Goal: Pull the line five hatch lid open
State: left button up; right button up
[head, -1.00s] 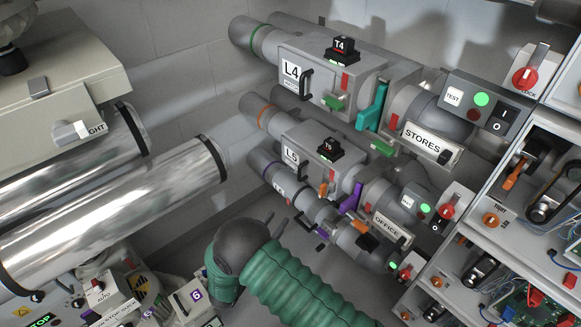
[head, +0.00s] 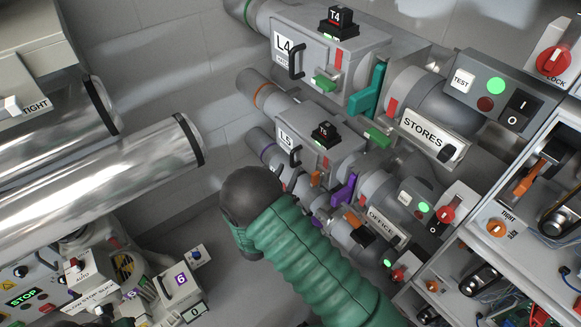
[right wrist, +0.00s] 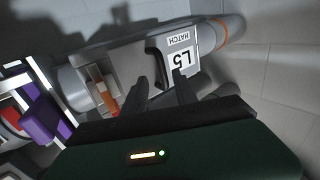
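The line five hatch (head: 322,152) is a grey box on the pipe with the orange ring, labelled L5, with a black handle (head: 295,156) on its lid. The lid looks shut. In the right wrist view the L5 hatch (right wrist: 130,58) appears upside down, with its black handle (right wrist: 156,62) just beyond my fingertips. My right gripper (right wrist: 160,78) is open, its two dark fingers apart and pointing at the lid. Nothing is visibly held. In the head view my green-sleeved right arm reaches up below the hatch and its fingers are not clear. My left gripper is not visible.
The similar L4 hatch (head: 325,50) sits above, with a teal lever (head: 368,90) beside it. A purple lever (head: 344,190) and an orange tab (head: 315,179) are right of L5. Shiny ducts (head: 100,185) lie left. Switch boxes and open cabinets fill the right.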

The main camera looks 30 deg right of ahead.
aim_at(291, 161)
jog(key=x, duration=0.3)
jog(key=shift+w+a, duration=0.1)
jog(key=shift+a, duration=0.05)
jog(key=shift+w+r, duration=0.25)
jog(key=shift+d+f, duration=0.15)
jog(key=shift+d, duration=0.05)
jog(key=c, duration=0.4)
grip_shut()
dwell(0.5)
